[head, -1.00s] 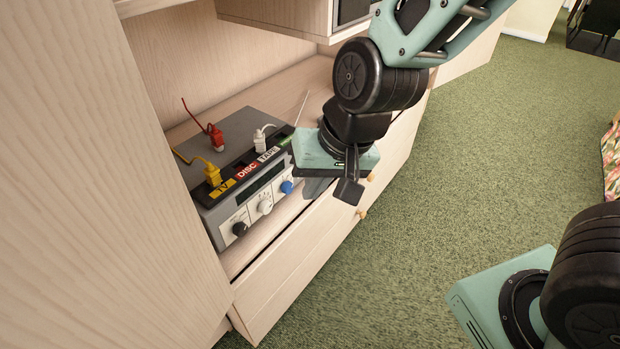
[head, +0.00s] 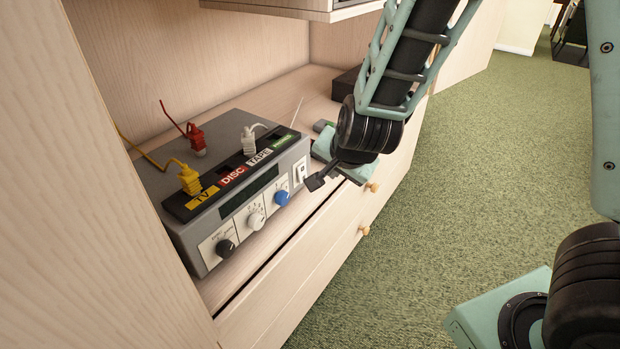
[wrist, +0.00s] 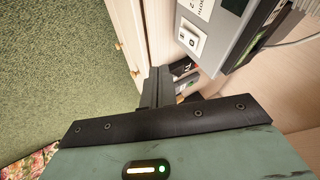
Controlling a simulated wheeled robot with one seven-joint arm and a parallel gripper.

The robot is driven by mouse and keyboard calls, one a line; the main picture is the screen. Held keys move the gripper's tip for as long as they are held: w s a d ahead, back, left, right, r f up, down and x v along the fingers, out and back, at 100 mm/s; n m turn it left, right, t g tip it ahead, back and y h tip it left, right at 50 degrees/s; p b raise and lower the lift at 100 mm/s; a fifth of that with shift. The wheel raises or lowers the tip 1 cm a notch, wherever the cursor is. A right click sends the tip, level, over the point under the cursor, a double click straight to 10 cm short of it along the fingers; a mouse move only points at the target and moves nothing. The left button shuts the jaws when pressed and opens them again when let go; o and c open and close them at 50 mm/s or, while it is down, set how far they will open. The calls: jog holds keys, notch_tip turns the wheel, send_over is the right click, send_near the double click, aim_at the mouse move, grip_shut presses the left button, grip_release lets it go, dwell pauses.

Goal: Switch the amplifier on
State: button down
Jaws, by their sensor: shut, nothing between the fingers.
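The amplifier (head: 240,189) is a grey box on the cabinet shelf in the head view. Its front has a black knob (head: 225,248), a white knob (head: 256,221), a blue knob (head: 281,197) and, at the right end, a white rocker switch (head: 300,173). The switch also shows in the wrist view (wrist: 190,41), on a white plate. I cannot tell its position. My gripper (head: 314,184) is shut and empty, just in front of the amplifier's right end, its tips near the switch. In the wrist view the dark fingers (wrist: 156,86) lie below the switch, apparently apart from it.
Yellow (head: 189,180), red (head: 196,139) and white (head: 249,141) plugs stand on the amplifier's labelled top. Drawers with wooden knobs (head: 373,187) lie below the shelf. A dark box (head: 346,84) sits farther back. Green carpet (head: 450,190) is open to the right.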

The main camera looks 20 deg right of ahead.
aim_at(302, 173)
jog(key=b+x, duration=0.1)
jog(key=x, duration=0.2)
jog(key=a+b+x, duration=0.1)
jog(key=b+x, duration=0.1)
jog(key=x, duration=0.2)
jog(key=w+b+x, duration=0.1)
jog(key=x, duration=0.3)
jog(key=shift+w+a+r+b, duration=0.25)
jog(key=shift+a+b, duration=0.05)
jog(key=shift+a, duration=0.1)
jog(key=shift+w+a+f, duration=0.1)
jog(key=shift+w+a, duration=0.25)
jog(key=shift+w, duration=0.2)
jog(key=shift+w+a+p, duration=0.15)
jog(key=shift+w+p, duration=0.1)
jog(key=shift+p, duration=0.2)
jog(key=shift+f, duration=0.1)
